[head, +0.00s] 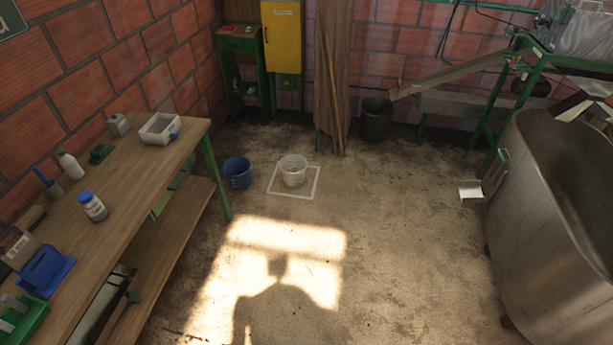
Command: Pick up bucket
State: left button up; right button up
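A white bucket (293,171) stands upright on the concrete floor, inside a pale square outline (307,195) marked on the floor. A blue bucket (237,173) stands upright just to its left, near the end of the workbench. A dark bin or bucket (376,120) stands farther back by the brick wall, under the low end of a metal chute. Neither of my grippers shows in the head view. My shadow lies on the sunlit floor in front of the buckets.
A wooden workbench (130,186) with bottles, trays and boxes runs along the left. A large metal tank (545,240) stands at the right. Boards and poles (331,90) lean on the back wall near a yellow cabinet (283,37). The middle floor is clear.

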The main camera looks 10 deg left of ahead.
aim_at(293, 167)
jog(key=z, duration=0.4)
jog(key=i, duration=2.85)
jog(key=u, duration=1.6)
jog(key=i, duration=0.9)
jog(key=u, duration=0.95)
